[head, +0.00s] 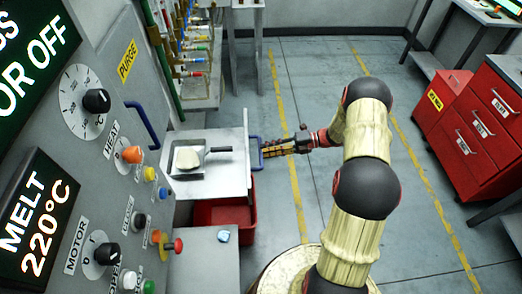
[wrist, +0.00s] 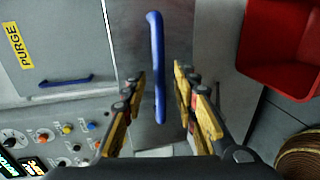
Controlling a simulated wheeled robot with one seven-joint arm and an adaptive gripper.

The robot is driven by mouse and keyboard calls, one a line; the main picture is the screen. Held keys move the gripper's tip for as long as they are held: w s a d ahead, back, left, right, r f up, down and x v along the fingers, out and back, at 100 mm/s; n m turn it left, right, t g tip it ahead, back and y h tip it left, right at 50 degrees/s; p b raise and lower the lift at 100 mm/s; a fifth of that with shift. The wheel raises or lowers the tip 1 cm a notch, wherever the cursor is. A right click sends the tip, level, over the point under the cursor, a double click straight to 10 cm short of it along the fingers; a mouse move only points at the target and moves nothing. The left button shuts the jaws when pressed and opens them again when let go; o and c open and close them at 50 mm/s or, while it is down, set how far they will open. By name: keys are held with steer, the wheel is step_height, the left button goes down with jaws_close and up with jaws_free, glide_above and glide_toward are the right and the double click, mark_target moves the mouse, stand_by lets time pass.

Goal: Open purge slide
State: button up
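The slide (head: 232,180) is a pale metal shelf standing out from the machine, with a blue bar handle (head: 256,152) on its outer end. A small pan (head: 184,174) holding a whitish lump (head: 187,159) sits on it. My gripper (head: 270,148) is at the handle. In the wrist view my gripper (wrist: 158,80) is open, with the blue handle (wrist: 158,60) between its fingers and gaps showing on both sides. The yellow PURGE label (head: 128,60) is on the machine panel, near a second blue handle (head: 142,124).
The control panel (head: 115,185) with knobs and buttons is at the left. A red bin (head: 222,213) stands under the slide. A red drawer cabinet (head: 485,125) is at the right. A rack of coloured fittings (head: 195,60) stands behind. The floor between yellow lines is clear.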

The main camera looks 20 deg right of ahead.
steer(key=v, duration=0.8)
steer(key=shift+d, duration=0.25)
